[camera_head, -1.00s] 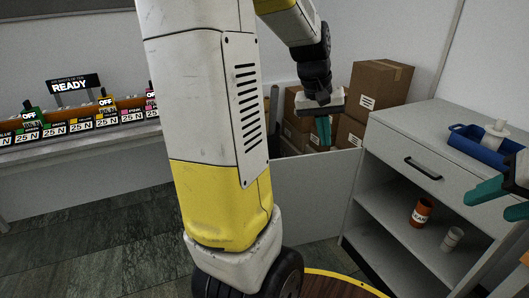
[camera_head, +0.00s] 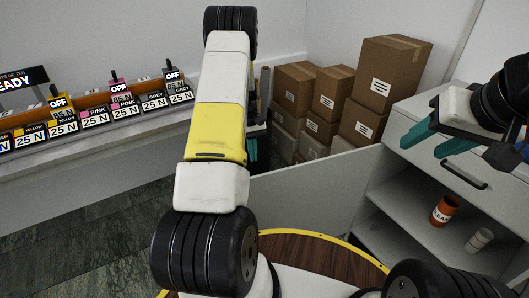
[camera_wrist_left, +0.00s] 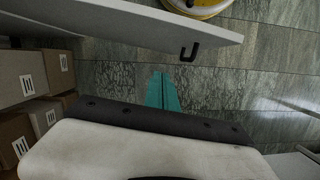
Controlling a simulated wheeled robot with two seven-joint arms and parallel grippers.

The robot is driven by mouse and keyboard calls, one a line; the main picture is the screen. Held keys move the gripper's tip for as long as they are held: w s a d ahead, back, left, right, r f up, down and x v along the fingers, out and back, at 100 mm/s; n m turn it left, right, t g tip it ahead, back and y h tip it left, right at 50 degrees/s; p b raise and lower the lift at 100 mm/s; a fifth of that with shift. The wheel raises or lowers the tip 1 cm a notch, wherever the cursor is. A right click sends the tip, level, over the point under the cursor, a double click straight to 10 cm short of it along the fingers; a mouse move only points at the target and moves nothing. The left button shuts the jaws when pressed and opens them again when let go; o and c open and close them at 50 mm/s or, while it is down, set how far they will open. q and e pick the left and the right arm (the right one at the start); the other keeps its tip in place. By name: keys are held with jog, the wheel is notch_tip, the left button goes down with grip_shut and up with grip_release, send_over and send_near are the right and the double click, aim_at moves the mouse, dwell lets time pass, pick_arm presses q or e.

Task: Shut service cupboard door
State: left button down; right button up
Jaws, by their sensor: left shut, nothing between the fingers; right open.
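The grey service cupboard stands at the right in the head view, with a drawer front (camera_head: 440,165) above open shelves. Its grey door (camera_head: 310,195) stands open, reaching left from the cupboard's left front edge. In the left wrist view the door (camera_wrist_left: 120,30) crosses the top, and its black handle (camera_wrist_left: 189,52) shows. My left gripper (camera_head: 252,150) is partly hidden by my arm, near the door's free end. Its teal fingers (camera_wrist_left: 162,92) are shut and empty, apart from the door and handle in the picture. My right gripper (camera_head: 436,140) is open in front of the cupboard's top.
An orange cup (camera_head: 444,210) and a grey cup (camera_head: 479,240) stand on the cupboard shelf. Cardboard boxes (camera_head: 384,85) are stacked behind the door. A bench (camera_head: 100,145) with labelled switches runs along the left. Dark tiled floor (camera_head: 110,230) is clear there.

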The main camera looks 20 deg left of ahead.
aim_at(259, 182)
pick_arm(q)
jog(key=shift+s+d+f, duration=0.7)
jog(key=shift+s+f, duration=0.15)
jog(key=shift+f, duration=0.65)
jog(key=shift+s+d+f, duration=0.65)
jog(key=shift+s+f, duration=0.15)
jog(key=shift+f, duration=0.7)
jog(key=shift+s+d+f, duration=0.7)
jog(key=shift+s+f, duration=0.15)
jog(key=shift+f, duration=0.65)
